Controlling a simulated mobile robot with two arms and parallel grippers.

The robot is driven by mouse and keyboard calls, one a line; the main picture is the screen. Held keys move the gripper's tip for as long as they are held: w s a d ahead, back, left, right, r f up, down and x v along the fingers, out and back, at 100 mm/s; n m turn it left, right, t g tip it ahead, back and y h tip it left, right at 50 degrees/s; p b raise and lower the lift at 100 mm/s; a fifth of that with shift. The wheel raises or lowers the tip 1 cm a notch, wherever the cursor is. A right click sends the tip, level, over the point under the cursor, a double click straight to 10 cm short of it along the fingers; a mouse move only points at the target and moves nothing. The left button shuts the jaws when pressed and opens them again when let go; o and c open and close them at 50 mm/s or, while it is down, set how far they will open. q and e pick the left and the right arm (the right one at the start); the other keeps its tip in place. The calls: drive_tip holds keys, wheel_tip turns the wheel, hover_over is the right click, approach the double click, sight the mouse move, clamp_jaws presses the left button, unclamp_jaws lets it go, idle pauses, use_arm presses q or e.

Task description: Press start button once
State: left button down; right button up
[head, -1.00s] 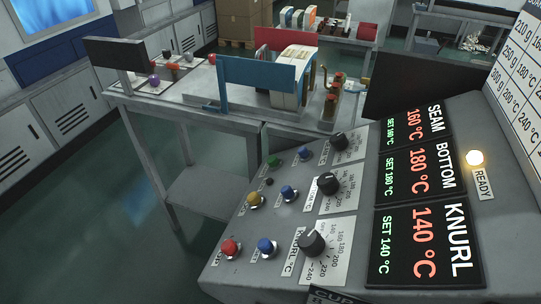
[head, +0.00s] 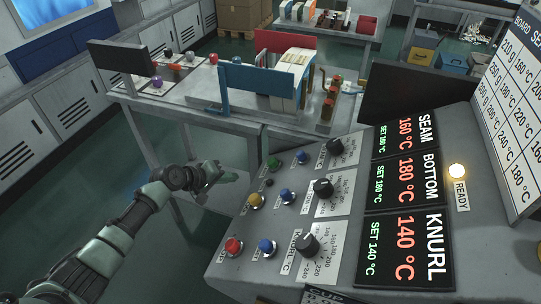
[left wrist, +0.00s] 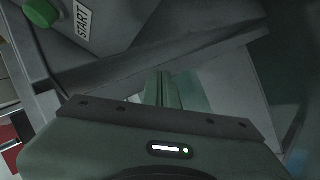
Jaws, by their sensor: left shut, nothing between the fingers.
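The green start button (head: 273,164) is at the upper left of the sloping grey control panel (head: 225,270) in the head view. In the left wrist view the green button (left wrist: 41,12) is at the top left edge, beside a white START label (left wrist: 82,20). My left gripper (head: 233,178) reaches in from the left, just left of the panel's edge and apart from the button. It is shut and empty. Its fingers (left wrist: 162,90) point away from the wrist camera. My right gripper is not in view.
Near the start button are a yellow button (head: 255,201), a red button (head: 234,246), blue buttons (head: 287,196) and black knobs (head: 323,188). The READY lamp (head: 457,171) glows beside the temperature displays (head: 404,250). A grey worktable (head: 190,115) stands behind the panel. Open floor lies to the left.

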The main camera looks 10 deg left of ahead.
sight(273, 163)
use_arm(q)
drive_tip(key=d+r+h, duration=0.1)
drive_tip(key=d+r, duration=0.1)
drive_tip(key=r, duration=0.8)
drive_tip(key=w+d+r+h+p, duration=0.1)
drive_tip(key=d+r+h, duration=0.1)
drive_tip(key=r, duration=0.7)
drive_tip(key=shift+w+d+r+m+h, duration=0.15)
drive_tip(key=shift+d+r+m+h, duration=0.15)
drive_tip(key=shift+d+r, duration=0.15)
drive_tip(key=shift+f, duration=0.15)
drive_tip(key=shift+s+d+f+b, duration=0.15)
drive_tip(key=shift+d+f+b, duration=0.25)
drive_tip(key=shift+d+f, duration=0.6)
drive_tip(key=shift+s+d+f+b, duration=0.15)
drive_tip(key=shift+d+f+b, duration=0.4)
drive_tip(key=shift+f, duration=0.8)
drive_tip(key=shift+s+d+f+b, duration=0.15)
drive_tip(key=shift+d+f+b, duration=0.1)
drive_tip(key=shift+d+f, duration=0.8)
drive_tip(key=shift+a+f, duration=0.1)
drive_tip(key=shift+f, duration=0.15)
drive_tip(key=shift+d+f, duration=0.15)
drive_tip(key=shift+d, duration=0.1)
